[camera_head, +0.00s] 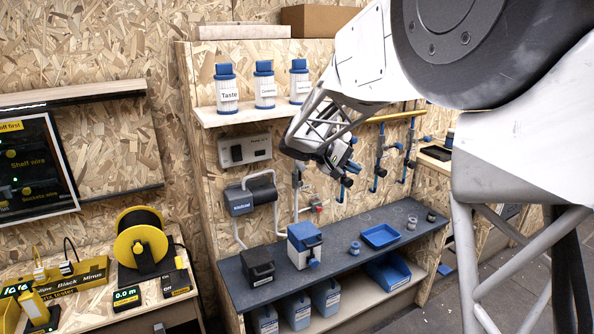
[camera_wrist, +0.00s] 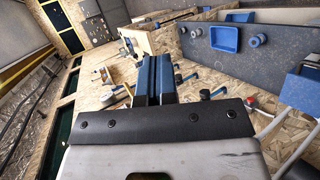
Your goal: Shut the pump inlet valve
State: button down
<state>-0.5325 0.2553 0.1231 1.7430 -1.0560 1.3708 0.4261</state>
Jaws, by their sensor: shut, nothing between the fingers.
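The pump (camera_head: 250,194) is a dark and blue unit on the wooden wall, with white pipes at its sides. A small fitting with a red part (camera_head: 316,206) sits on the piping to its right; I cannot tell for sure if it is the inlet valve. It seems to show in the wrist view as a red spot (camera_wrist: 251,101). My gripper (camera_head: 350,170) is in front of the wall, right of the pump and above the shelf. In the wrist view my gripper (camera_wrist: 155,60) has its blue fingers together, holding nothing. Black-handled blue valves (camera_wrist: 213,94) show just right of the fingers.
More blue pipes with black-handled valves (camera_head: 381,158) run down the wall at right. The dark shelf (camera_head: 350,268) below holds a blue-and-white box (camera_head: 304,244), a black box (camera_head: 258,267) and a blue tray (camera_head: 380,236). White bottles (camera_head: 227,92) stand on the upper shelf.

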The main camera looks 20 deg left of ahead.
jog(key=w+a+f+n+t+h, duration=0.1)
jog(key=w+a+f+t, duration=0.15)
jog(key=a, duration=0.55)
jog(key=w+a+f+t+h, duration=0.1)
jog(key=w+a+f, duration=0.1)
jog(key=w+a, duration=0.35)
jog(key=n+t, duration=0.2)
jog(key=t, duration=0.2)
send_near(299, 166)
jog(key=v, duration=0.7)
jog(key=shift+d+f, duration=0.1)
jog(key=shift+f, duration=0.4)
jog(key=shift+w, duration=0.1)
jog(key=x, duration=1.3)
jog(key=shift+w+d+r, duration=0.15)
jog(key=shift+w+d, duration=0.05)
jog(key=shift+d, duration=0.05)
jog(key=shift+w+d, duration=0.1)
jog(key=shift+w+d+r, duration=0.2)
jog(key=shift+w+d, duration=0.15)
